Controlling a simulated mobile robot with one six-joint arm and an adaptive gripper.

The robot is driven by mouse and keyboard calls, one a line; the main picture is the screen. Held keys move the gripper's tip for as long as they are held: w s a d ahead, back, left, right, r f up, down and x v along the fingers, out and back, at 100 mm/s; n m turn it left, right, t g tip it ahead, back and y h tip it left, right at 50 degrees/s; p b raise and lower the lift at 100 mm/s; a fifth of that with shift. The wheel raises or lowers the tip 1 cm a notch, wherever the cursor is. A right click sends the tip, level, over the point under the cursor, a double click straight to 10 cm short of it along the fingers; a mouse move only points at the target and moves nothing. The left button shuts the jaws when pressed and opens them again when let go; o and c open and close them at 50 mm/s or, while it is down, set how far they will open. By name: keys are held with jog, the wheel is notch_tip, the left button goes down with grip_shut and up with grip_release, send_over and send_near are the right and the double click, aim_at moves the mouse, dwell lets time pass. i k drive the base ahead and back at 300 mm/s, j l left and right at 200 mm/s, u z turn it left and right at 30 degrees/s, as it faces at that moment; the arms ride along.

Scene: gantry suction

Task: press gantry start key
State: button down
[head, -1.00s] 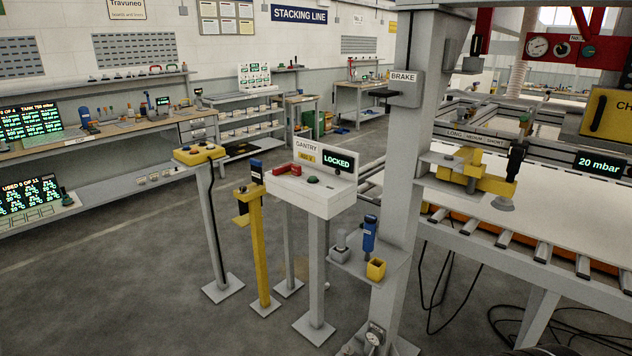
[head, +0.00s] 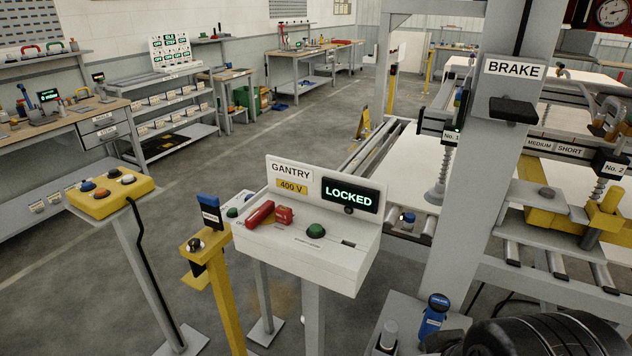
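The gantry control box (head: 300,253) is a white sloped box on grey posts, near the middle of the head view. Its upright back panel reads GANTRY and 400 V, and its display (head: 349,194) shows LOCKED in green. On its top are a round green button (head: 316,231), red blocks (head: 262,214) to the left of it, and a small dark slot (head: 348,243) to the right. A small black knob (head: 348,210) sits below the display. The labels by the button are too small to read. My gripper is not in view; a black, rounded part, likely of my arm, shows at lower right.
A grey column with a BRAKE sign (head: 514,69) and black lever stands right of the box. A yellow button box (head: 111,193) and a yellow post (head: 216,290) stand to the left. A small shelf with a blue bottle-like item (head: 433,318) is at lower right. Open floor lies behind.

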aim_at(315, 228)
jog(key=i+j+z, duration=0.2)
jog(key=i+j, duration=0.3)
jog(key=i+j+z, duration=0.2)
jog(key=i+j, duration=0.2)
jog(key=j, duration=0.25)
